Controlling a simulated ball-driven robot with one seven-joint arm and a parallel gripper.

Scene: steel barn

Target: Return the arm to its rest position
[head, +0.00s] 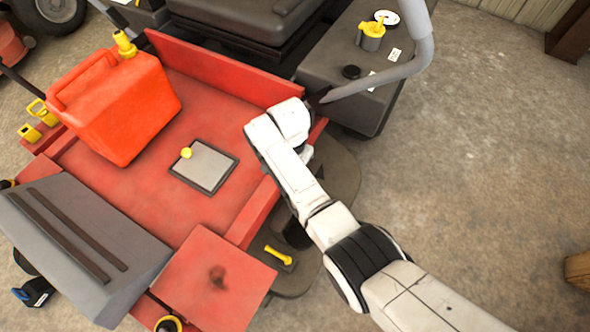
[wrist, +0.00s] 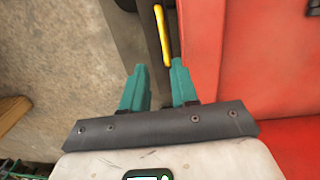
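My white arm reaches in from the lower right of the head view, and its wrist end is over the right edge of a red vehicle deck (head: 150,185). The fingers do not show clearly in the head view. In the wrist view, my gripper (wrist: 158,68) has two teal fingers spread apart with a gap between them. Nothing is held between them. A dark bar with a yellow strip (wrist: 161,35) lies beyond the fingertips, and I cannot tell how far below. Red bodywork (wrist: 265,60) is to the right of the fingers.
A red fuel can (head: 125,105) stands on the deck, left of a dark-framed grey panel (head: 205,166). A black seat (head: 245,15) and a grey bent bar (head: 385,80) are near my wrist. Bare concrete floor (head: 490,150) is open on the right.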

